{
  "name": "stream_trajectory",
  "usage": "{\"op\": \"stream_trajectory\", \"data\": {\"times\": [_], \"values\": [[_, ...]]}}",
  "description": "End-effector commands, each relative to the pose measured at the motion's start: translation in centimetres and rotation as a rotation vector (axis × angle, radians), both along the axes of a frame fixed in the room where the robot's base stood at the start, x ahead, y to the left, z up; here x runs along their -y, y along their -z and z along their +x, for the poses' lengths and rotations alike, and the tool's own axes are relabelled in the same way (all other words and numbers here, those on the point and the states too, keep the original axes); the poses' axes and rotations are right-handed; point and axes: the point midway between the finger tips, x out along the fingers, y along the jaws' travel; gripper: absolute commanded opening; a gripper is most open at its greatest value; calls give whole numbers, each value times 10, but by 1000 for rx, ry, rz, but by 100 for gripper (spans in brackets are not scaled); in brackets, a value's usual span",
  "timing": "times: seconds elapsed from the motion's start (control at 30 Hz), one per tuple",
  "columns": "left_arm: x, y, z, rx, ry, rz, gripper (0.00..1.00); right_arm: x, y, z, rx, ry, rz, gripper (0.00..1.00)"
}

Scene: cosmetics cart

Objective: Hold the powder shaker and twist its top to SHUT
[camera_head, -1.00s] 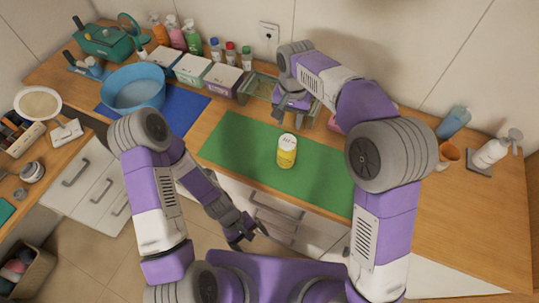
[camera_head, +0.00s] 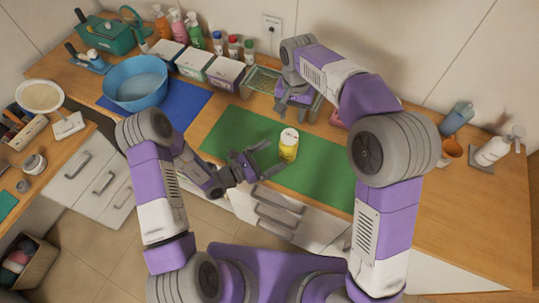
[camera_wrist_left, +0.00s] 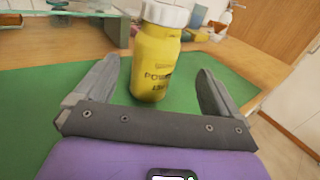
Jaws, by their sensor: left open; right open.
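The yellow powder shaker (camera_head: 288,150) with a white top stands upright on the green mat (camera_head: 235,130). In the left wrist view the shaker (camera_wrist_left: 155,62) shows its lettering, and its white top (camera_wrist_left: 166,13) is partly cut off by the frame edge. My left gripper (camera_head: 270,158) is open just left of the shaker. In the wrist view its two fingers (camera_wrist_left: 158,70) lie on either side of the shaker, with gaps to both. My right gripper (camera_head: 281,106) is open at the back, over the clear tray, pointing down. I cannot tell whether the top is open or shut.
A clear tray (camera_head: 262,82) stands behind the mat. A blue basin (camera_head: 136,97) on a blue mat (camera_head: 185,116) stands left, with boxes and bottles behind it. A spray bottle (camera_head: 492,152) and brown cup (camera_head: 451,150) stand at the right. The mat around the shaker is clear.

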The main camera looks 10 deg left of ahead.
Motion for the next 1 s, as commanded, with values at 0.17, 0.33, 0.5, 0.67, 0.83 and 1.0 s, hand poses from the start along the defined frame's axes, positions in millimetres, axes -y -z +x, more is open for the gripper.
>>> {"op": "stream_trajectory", "data": {"times": [0.17,0.33,0.5,0.67,0.83,1.0], "values": [[5,6,10,31,-18,28,97,0,0,0,0,0,0,43],[25,6,25,30,-16,28,97,0,0,0,0,0,0,43],[44,6,40,30,-16,28,97,0,0,0,0,0,0,43],[54,6,49,28,-17,28,97,0,0,0,0,0,0,43],[57,6,51,28,-17,28,97,0,0,0,0,0,0,43],[57,6,51,27,-17,27,95,0,0,0,0,0,0,43]]}}
